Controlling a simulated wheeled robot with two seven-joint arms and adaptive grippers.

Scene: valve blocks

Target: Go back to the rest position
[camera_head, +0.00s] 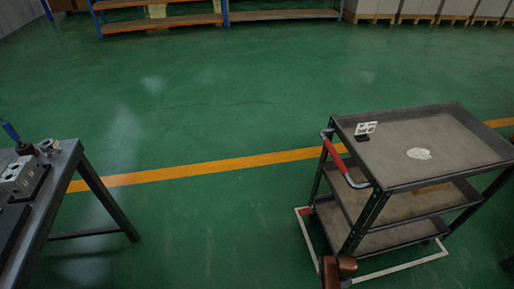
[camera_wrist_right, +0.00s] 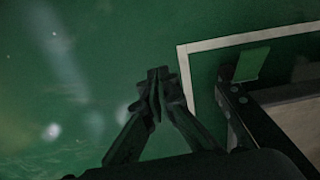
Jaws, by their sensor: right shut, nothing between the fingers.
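My right gripper (camera_wrist_right: 157,76) shows in the right wrist view. Its dark fingers are together and hold nothing. Green floor lies below it, and the corner of a white floor marking is just to its right. In the head view, a brown part at the bottom edge, in front of the cart, looks like a piece of my right arm; its fingers are not clear there. My left gripper is in neither view.
A grey three-shelf cart (camera_head: 465,160) with a red handle stands at the right, inside a white floor outline. A dark workbench (camera_head: 103,190) with valve blocks (camera_head: 22,174) is at the left. Green floor between them is clear. Shelving (camera_head: 165,23) stands far back.

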